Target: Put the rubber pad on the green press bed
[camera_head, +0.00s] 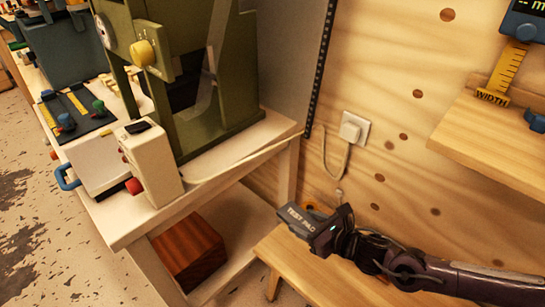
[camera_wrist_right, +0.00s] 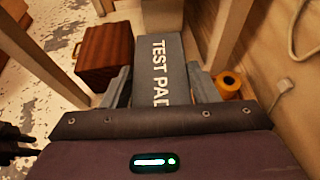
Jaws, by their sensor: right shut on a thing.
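The rubber pad (camera_head: 300,218) is a dark grey block with white "TEST PAD" lettering. It also shows in the right wrist view (camera_wrist_right: 160,75), between the two grey fingers. My right gripper (camera_head: 322,232) is shut on it, over the low wooden bench at the lower right. I cannot tell whether the pad touches the bench. The green press (camera_head: 225,115) stands on the pale workbench, up and left of my right gripper. Its bed is mostly hidden by its frame and the clear guard. A dark pronged shape (camera_wrist_right: 15,142) at the wrist view's left edge may be my left gripper.
A white control box (camera_head: 150,165) with a red button stands before the press, its cable running to a wall socket (camera_head: 353,130). A brown wooden box (camera_head: 190,250) sits below the workbench. An orange roll (camera_wrist_right: 229,84) lies beside the pad. A wooden shelf (camera_head: 490,140) juts out at right.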

